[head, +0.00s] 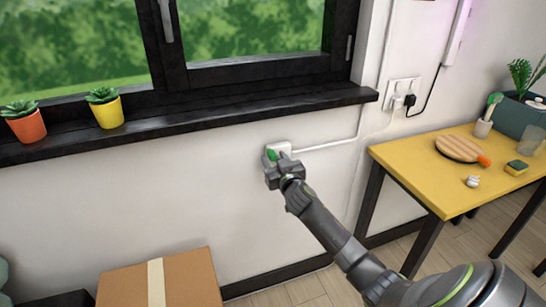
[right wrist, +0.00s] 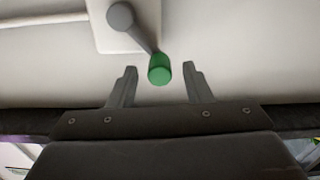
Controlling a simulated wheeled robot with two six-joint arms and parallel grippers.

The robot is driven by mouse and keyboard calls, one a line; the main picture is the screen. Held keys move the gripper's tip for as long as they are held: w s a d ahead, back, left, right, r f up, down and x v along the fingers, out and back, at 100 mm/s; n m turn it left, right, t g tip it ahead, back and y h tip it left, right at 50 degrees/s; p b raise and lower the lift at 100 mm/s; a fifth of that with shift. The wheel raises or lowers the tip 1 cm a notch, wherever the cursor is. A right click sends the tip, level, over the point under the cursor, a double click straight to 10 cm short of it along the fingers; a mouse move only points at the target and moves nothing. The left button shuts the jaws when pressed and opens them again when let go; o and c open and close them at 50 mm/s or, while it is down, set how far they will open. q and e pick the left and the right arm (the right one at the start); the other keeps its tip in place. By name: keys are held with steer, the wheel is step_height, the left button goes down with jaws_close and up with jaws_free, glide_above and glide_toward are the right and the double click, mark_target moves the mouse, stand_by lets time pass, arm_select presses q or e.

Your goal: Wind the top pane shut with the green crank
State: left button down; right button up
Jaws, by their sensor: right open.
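The green crank shows in the right wrist view as a green knob (right wrist: 159,70) on a grey arm, which pivots on a white wall plate. In the head view the green crank (head: 272,155) is partly covered by my right gripper (head: 277,164), in front of the white wall plate (head: 287,148) below the window sill. In the right wrist view my right gripper (right wrist: 159,85) is open, one finger on each side of the knob, with gaps to both. The top pane is not clearly in view; only the lower part of the window (head: 255,75) shows. My left gripper is not in view.
The dark sill (head: 200,122) juts out above the crank and carries an orange pot (head: 27,127) and a yellow pot (head: 108,112). A cardboard box (head: 190,280) stands below. A yellow table (head: 420,165) with several small items stands at the right.

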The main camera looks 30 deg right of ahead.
steer(key=shift+x, duration=0.9)
steer(key=shift+c, duration=0.2)
jaws_close()
